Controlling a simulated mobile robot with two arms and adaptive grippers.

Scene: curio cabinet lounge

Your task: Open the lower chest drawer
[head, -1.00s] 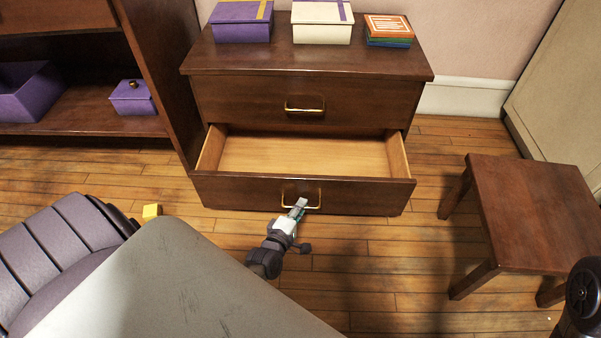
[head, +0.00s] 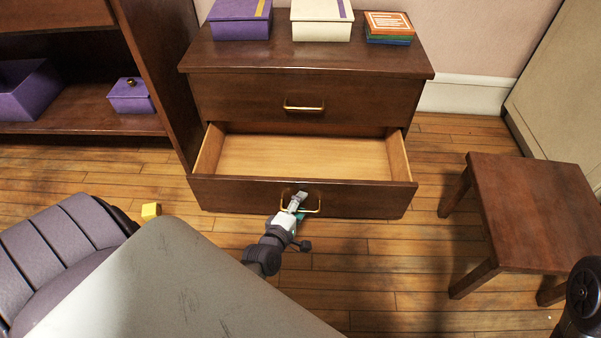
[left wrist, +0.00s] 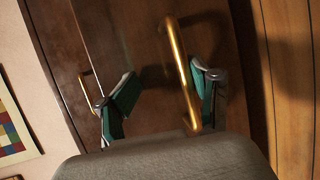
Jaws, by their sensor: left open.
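The lower chest drawer (head: 240,192) stands pulled out, its pale wooden inside (head: 300,156) empty. Its brass handle (head: 317,208) is on the front. Whether a finger touches the handle is unclear. The upper drawer (head: 250,98) is shut. My right gripper is not in view.
A purple box (head: 240,22), a cream box (head: 320,22) and stacked books (head: 389,28) sit on the chest (head: 300,60). A low wooden table (head: 535,205) stands right. A small yellow cube (head: 151,211) lies on the floor at left. A shelf (head: 80,110) adjoins the chest's left.

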